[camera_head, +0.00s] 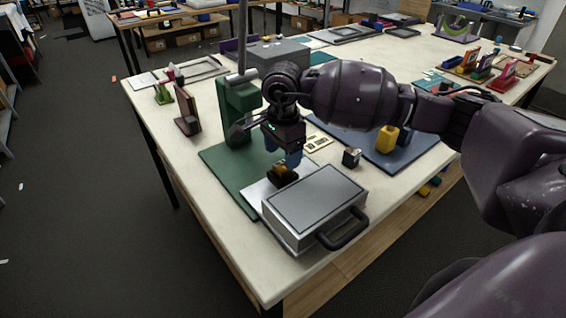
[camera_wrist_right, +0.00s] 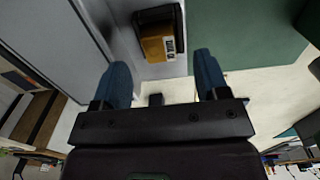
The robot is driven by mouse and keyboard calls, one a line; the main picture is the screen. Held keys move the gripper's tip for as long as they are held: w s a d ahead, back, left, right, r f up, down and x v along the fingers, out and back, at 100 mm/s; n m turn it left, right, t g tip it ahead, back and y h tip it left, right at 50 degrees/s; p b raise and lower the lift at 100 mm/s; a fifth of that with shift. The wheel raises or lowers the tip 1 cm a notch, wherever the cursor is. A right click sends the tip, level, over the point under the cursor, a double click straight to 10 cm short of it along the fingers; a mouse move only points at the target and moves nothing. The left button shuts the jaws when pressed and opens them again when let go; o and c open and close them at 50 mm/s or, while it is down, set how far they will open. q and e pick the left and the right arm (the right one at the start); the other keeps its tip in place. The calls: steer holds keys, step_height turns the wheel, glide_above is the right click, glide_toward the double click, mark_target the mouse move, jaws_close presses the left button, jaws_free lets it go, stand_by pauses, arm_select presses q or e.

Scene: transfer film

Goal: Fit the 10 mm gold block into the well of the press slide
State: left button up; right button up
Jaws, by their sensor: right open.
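The gold block (camera_head: 290,169) sits at a dark, open-sided well (camera_head: 277,183) on the pale grey press slide (camera_head: 258,196). In the right wrist view the gold block (camera_wrist_right: 157,43), with a small printed label, lies within the dark frame of the well (camera_wrist_right: 160,14); I cannot tell if it is fully seated. My right gripper (camera_head: 283,154) is above it, its blue fingers open. In the right wrist view the gripper's fingertips (camera_wrist_right: 161,62) are apart, with nothing between them and the block just beyond. My left gripper is not in view.
A grey metal case (camera_head: 315,205) with a black handle stands close beside the slide. The green press column (camera_head: 238,110) rises behind on a green base (camera_head: 222,164).

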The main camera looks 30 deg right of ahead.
mark_target(283, 166)
step_height(283, 166, up, 5)
steer(key=shift+r, duration=0.2)
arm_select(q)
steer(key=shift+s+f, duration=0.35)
arm_select(e)
steer(key=shift+r, duration=0.5)
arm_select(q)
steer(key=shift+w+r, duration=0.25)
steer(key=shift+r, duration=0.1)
